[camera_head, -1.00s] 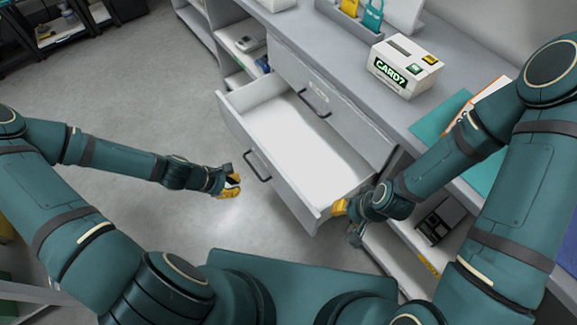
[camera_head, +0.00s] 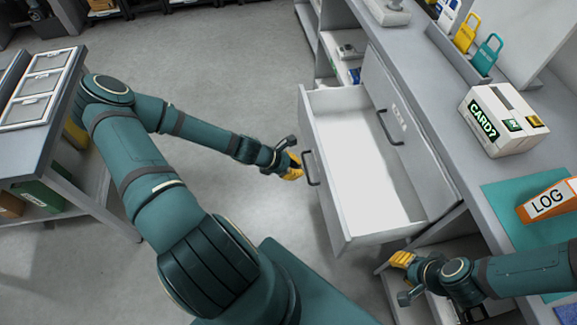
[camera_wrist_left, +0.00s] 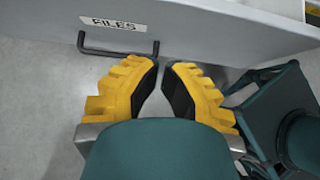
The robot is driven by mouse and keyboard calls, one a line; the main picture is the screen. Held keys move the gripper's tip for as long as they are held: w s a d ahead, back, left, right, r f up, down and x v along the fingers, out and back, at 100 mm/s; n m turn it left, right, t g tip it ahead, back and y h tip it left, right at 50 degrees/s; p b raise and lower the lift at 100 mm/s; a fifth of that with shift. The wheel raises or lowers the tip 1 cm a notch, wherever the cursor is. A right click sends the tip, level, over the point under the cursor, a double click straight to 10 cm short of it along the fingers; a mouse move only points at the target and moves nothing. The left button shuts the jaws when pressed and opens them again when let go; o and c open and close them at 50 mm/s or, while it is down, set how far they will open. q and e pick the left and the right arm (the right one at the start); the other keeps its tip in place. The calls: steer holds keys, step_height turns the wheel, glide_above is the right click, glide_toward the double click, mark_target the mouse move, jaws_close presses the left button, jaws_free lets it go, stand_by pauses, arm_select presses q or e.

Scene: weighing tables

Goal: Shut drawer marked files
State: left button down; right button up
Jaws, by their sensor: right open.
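The grey drawer marked files stands pulled out, its white inside (camera_head: 368,170) empty. Its front (camera_head: 325,165) has a dark bar handle (camera_head: 309,168). In the left wrist view the front (camera_wrist_left: 215,25) bears a FILES label (camera_wrist_left: 113,24) above the handle (camera_wrist_left: 115,52). My left gripper (camera_head: 298,168) is beside the handle, outside the drawer front. In the wrist view its yellow fingertips (camera_wrist_left: 162,66) are a little apart with nothing between them, near the handle's right end. My right gripper (camera_head: 398,260) is open below the drawer's near side.
A closed drawer with a handle (camera_head: 390,127) is in the same bench beside the open one. Another table (camera_head: 45,135) stands at left. The floor (camera_head: 240,70) between is clear.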

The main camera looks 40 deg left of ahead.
mark_target(323, 172)
arm_select(q)
steer(key=w+d+f, duration=0.1)
steer(key=w, duration=0.1)
steer(key=w+d+f+b, duration=0.1)
steer(key=d, duration=0.1)
steer(key=shift+w+d+f, duration=0.1)
steer(key=shift+w+f, duration=0.1)
steer(key=shift+w, duration=0.15)
steer(key=shift+w+d, duration=0.45)
steer(key=shift+w, duration=0.05)
steer(key=w+d, duration=1.4)
steer(key=w, duration=0.2)
steer(key=shift+w, duration=0.3)
